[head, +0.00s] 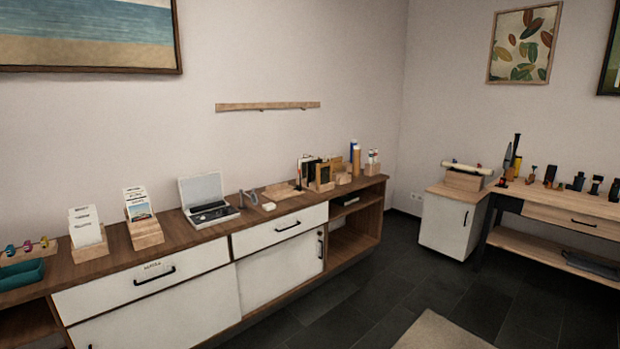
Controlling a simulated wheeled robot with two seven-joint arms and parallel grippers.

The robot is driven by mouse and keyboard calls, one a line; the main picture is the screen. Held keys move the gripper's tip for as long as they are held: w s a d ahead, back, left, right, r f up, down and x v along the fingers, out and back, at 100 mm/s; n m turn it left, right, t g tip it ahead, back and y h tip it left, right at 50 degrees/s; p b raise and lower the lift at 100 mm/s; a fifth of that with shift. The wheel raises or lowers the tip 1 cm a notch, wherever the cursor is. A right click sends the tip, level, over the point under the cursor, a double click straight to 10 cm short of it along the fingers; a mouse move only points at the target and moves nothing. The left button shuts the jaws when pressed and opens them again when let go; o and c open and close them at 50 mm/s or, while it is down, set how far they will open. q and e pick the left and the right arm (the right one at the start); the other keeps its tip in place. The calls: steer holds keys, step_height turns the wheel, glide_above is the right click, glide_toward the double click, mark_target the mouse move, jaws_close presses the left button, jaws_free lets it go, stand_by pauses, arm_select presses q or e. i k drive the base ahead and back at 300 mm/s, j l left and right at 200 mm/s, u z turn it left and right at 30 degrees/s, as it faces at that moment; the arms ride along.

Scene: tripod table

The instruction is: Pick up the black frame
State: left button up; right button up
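A small dark, black-looking upright panel (308,169) stands among wooden items near the right end of the long wooden-topped sideboard (160,248). Just right of it stands a wood-edged frame with a dark face (324,174), which partly overlaps it. At this distance I cannot tell for sure which of them is the black frame. Neither of my grippers is in view.
A silver laptop-like case (205,197), card holders (141,215) and a teal tray (20,275) stand along the sideboard. A workbench (570,212) with a white cabinet (447,225) stands at right. Dark floor tiles (370,300) are open in front; a beige rug (440,332) lies below.

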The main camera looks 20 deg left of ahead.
mark_target(311, 165)
steer(key=u, duration=0.55)
steer(key=i+z, duration=0.35)
steer(key=i, duration=1.1)
